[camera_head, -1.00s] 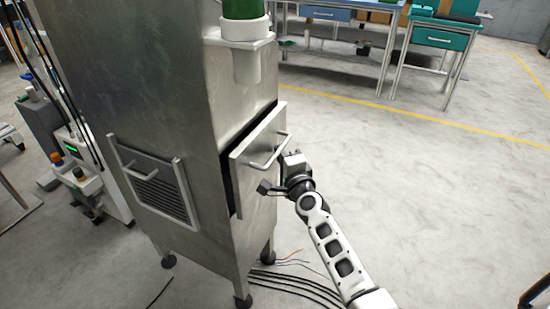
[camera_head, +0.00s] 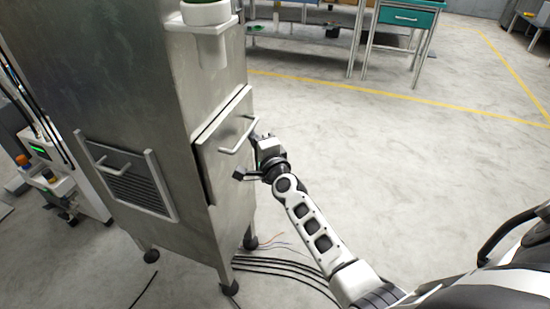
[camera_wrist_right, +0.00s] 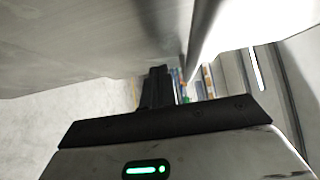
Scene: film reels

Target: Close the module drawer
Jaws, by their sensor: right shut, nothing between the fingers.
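The module drawer (camera_head: 218,160) is a steel front panel with a pale bar handle (camera_head: 239,136), set in the tall metal cabinet (camera_head: 125,75). Its front stands almost against the cabinet, with a thin dark line along its left edge. My right gripper (camera_head: 257,141) is shut and empty, at the right side of the drawer front near the handle. Its fingertips are partly hidden in the head view, so I cannot tell whether they touch the drawer. In the right wrist view the closed dark fingers (camera_wrist_right: 157,86) point toward bright metal surfaces. My left gripper is not in view.
A louvred panel with a handle (camera_head: 130,180) is on the cabinet's left face. A white cup-shaped holder (camera_head: 208,38) juts out above the drawer. Black cables (camera_head: 285,266) lie on the floor beside the cabinet legs. The floor to the right is open.

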